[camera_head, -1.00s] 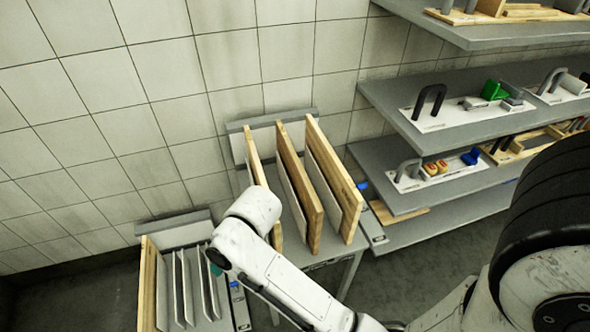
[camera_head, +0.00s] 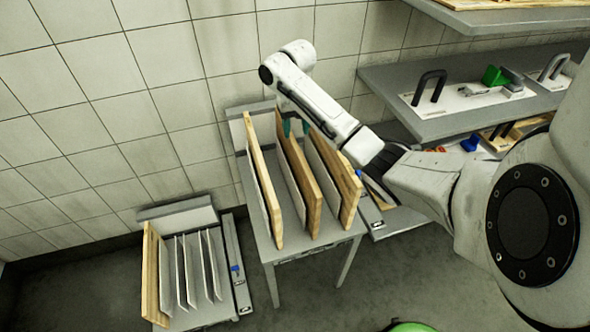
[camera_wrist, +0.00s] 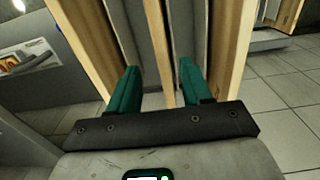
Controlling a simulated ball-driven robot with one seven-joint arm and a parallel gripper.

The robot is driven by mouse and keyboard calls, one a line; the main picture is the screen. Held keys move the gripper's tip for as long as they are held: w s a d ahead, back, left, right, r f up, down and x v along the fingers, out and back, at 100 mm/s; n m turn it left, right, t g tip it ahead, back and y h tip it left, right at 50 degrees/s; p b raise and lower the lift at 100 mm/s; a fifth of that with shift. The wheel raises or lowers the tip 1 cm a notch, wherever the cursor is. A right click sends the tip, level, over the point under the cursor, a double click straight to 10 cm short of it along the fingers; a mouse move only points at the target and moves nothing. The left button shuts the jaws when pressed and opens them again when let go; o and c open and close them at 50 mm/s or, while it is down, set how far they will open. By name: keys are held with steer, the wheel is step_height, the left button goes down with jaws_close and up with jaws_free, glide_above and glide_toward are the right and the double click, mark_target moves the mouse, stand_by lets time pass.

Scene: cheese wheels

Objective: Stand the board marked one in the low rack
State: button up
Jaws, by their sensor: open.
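The low rack (camera_head: 212,314) is at the lower left of the head view. One wooden board (camera_head: 151,272) stands at its left side, beside several thin grey dividers. A higher rack (camera_head: 335,238) holds three upright wooden boards, at left (camera_head: 262,185), middle (camera_head: 302,172) and right (camera_head: 343,172), with grey panels between. My gripper (camera_head: 294,127) is at the top of the higher rack, near the middle board. In the wrist view its teal fingers (camera_wrist: 157,67) are apart, with a wooden board edge (camera_wrist: 158,35) between them. I cannot read any number mark.
Grey wall shelves (camera_head: 440,118) with handled white boards and a green block (camera_head: 494,76) stand at the right. A tiled wall is close behind both racks. Part of a green round thing (camera_head: 408,327) shows at the bottom edge. Floor in front of the racks is clear.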

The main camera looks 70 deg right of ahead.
mark_target(295, 151)
step_height(295, 151, down, 10)
steer(key=shift+w+f, duration=0.1)
steer(key=shift+w, duration=0.05)
stand_by(0.5)
steer(key=shift+c, duration=0.5)
jaws_close()
steer(key=shift+d, duration=0.1)
stand_by(0.6)
